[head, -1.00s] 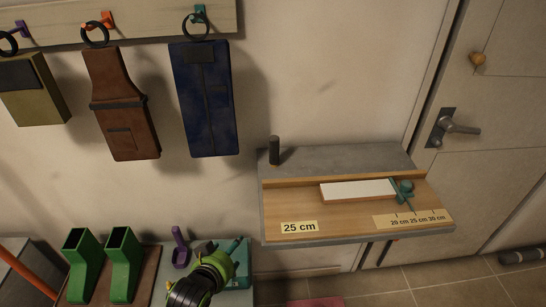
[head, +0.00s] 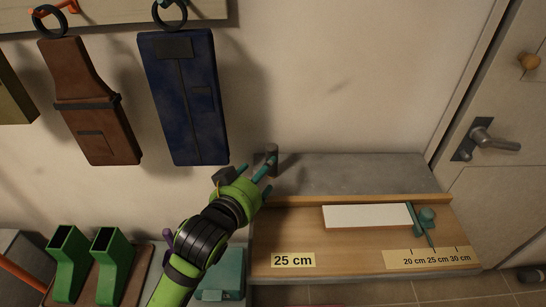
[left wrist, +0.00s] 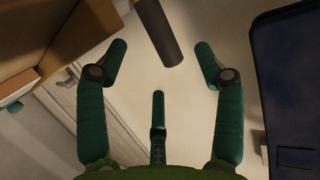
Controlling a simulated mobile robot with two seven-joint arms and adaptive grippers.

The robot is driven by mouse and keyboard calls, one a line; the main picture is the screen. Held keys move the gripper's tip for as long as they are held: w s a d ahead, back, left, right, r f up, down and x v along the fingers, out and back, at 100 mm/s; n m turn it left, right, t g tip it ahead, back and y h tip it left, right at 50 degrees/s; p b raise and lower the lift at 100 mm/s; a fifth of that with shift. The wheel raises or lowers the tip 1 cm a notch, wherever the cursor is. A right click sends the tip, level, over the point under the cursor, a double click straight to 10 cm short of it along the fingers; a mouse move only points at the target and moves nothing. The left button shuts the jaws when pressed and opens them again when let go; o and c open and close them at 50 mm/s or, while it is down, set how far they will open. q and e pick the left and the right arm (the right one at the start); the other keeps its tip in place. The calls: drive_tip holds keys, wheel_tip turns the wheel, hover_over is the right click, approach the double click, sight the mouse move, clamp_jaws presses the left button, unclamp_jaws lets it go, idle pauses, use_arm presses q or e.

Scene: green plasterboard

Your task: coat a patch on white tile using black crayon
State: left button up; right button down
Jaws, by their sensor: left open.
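The black crayon (head: 271,153) is a dark upright cylinder at the left end of the grey back ledge of the wall shelf. It also shows in the left wrist view (left wrist: 160,32), ahead of the open fingers. The white tile (head: 367,216) is a blank white strip lying on the wooden board, against its raised back strip. My left gripper (head: 255,171) is open beside the crayon, its teal fingertips close to it; in the left wrist view the gripper (left wrist: 161,52) is empty. I cannot tell whether a finger touches the crayon. My right gripper is not in view.
A teal clamp-like stop (head: 426,216) stands at the tile's right end, above a 20–30 cm scale label (head: 429,258). A 25 cm label (head: 293,260) marks the board's left front. A blue apron-like piece (head: 186,95) hangs left of the crayon. The board's front middle is clear.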

sight(274, 177)
use_arm(q)
drive_tip(key=x, duration=0.2)
drive_tip(key=shift+w+d+f, duration=0.1)
drive_tip(key=shift+w, duration=0.15)
drive_tip(key=shift+p+x, duration=0.35)
drive_tip(key=shift+x, duration=0.5)
drive_tip(key=x, duration=0.3)
drive_tip(key=shift+w+d+p, duration=0.15)
drive_tip(key=shift+d+p, duration=0.1)
drive_tip(key=shift+p, duration=0.1)
drive_tip(key=shift+w+d+f, duration=0.1)
drive_tip(key=shift+w, duration=0.15)
drive_tip(key=c, duration=1.3)
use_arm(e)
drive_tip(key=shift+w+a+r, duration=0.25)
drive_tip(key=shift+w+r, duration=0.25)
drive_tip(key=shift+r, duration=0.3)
